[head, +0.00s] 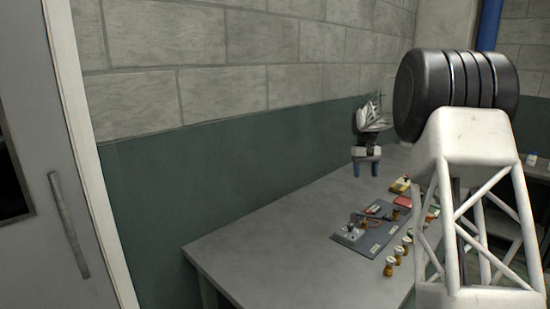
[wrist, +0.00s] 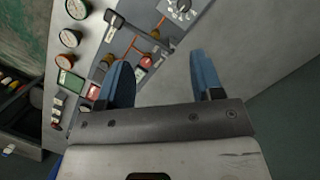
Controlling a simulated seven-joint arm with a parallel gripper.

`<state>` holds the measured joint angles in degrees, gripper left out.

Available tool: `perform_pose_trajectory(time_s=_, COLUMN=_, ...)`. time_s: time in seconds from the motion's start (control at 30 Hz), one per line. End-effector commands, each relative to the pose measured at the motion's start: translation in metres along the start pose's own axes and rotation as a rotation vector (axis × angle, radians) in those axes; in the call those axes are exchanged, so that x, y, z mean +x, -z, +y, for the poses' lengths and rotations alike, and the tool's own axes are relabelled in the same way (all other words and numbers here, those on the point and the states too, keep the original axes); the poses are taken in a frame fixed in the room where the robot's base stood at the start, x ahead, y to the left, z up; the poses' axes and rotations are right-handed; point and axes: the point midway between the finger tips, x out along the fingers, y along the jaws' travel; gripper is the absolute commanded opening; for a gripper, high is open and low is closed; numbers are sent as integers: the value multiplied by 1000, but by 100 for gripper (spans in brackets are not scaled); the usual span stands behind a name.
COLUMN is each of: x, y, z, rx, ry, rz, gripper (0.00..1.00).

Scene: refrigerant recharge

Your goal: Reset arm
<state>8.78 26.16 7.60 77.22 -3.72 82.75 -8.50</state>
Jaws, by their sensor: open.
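My gripper (head: 366,170) hangs in the air above the far part of the grey table (head: 240,253), its two blue fingers pointing down. In the wrist view my gripper (wrist: 162,72) has its blue fingers apart, with nothing held between them. Below it is a grey panel (head: 352,240) lying on the table; it also shows in the wrist view (wrist: 205,14). The panel carries red lines, a dark lever (wrist: 135,27), a red knob (wrist: 146,62) and a dial (wrist: 180,6). The left finger hides part of the panel.
Several round gauges, such as one white-faced gauge (wrist: 70,38), line one panel edge. Brass pieces with pale tops (head: 389,266) stand along the panel's right side. Red and yellow items (head: 401,190) lie behind. The table's left part is clear. A door (head: 70,220) is at far left.

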Motion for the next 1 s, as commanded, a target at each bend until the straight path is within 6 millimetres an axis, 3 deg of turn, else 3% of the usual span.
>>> perform_pose_trajectory(time_s=0.4, x=-31, y=-93, z=-33, rx=4, ry=-6, rz=72, gripper=60)
perform_pose_trajectory(time_s=1.0, x=-42, y=-232, z=-76, rx=11, ry=-9, rz=174, gripper=60)
